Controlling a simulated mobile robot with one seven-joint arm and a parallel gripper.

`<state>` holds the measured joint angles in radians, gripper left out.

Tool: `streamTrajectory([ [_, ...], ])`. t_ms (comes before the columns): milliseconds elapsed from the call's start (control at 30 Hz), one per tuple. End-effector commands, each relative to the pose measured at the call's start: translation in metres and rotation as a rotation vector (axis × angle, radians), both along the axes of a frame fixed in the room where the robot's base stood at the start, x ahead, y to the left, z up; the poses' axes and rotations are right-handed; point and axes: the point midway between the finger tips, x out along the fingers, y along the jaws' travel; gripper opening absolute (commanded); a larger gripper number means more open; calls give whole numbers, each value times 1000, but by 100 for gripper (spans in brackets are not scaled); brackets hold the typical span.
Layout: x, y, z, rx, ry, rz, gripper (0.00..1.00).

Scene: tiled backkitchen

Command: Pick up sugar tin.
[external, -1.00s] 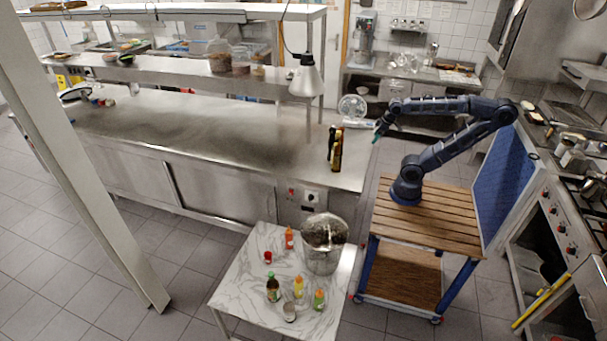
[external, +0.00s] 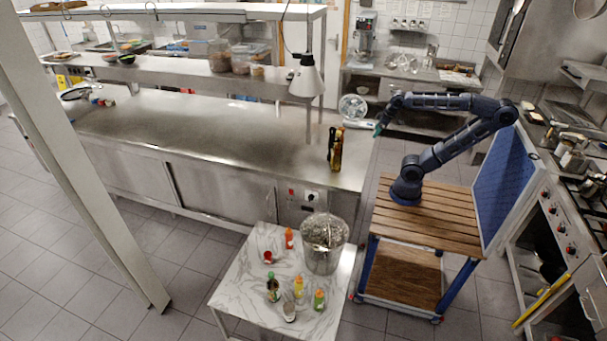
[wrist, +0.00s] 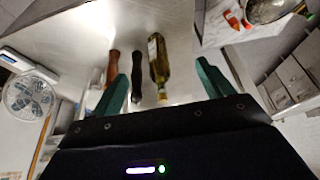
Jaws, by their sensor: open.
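I cannot pick out the sugar tin for certain in either view. A small red container (external: 268,257) and a small pale tin-like container (external: 289,312) stand on the marble-topped table (external: 240,290); their labels are too small to read. My gripper (external: 378,130) is in the air beside the right end of the steel counter, well away from that table. In the wrist view my gripper (wrist: 162,68) has its two green fingers spread, with nothing held between them. An oil bottle (wrist: 158,62) and two mills, one brown (wrist: 112,68) and one dark (wrist: 137,72), show beyond the fingers.
The oil bottle and mills (external: 336,150) stand at the right end of the steel counter (external: 200,125). A large metal pot (external: 324,250), sauce bottles (external: 299,287) and a green-topped bottle (external: 273,288) crowd the marble table. A lamp (external: 306,80) hangs over the counter.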

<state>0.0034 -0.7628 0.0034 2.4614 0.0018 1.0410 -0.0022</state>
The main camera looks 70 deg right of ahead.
Motion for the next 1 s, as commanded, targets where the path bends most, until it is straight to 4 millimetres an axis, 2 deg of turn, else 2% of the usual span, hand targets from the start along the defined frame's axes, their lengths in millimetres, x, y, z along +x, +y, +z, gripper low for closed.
streamTrajectory([
  [33, 1, 0, 16, 0, -4, 0, 79],
  [267, 31, 16, 40, -16, 15, 68, 79],
  [467, 68, 39, 71, -34, 31, 149, 79],
  [767, 143, 102, 122, -68, 60, 314, 79],
  [1000, 199, 170, 150, -95, 81, 450, 79],
])
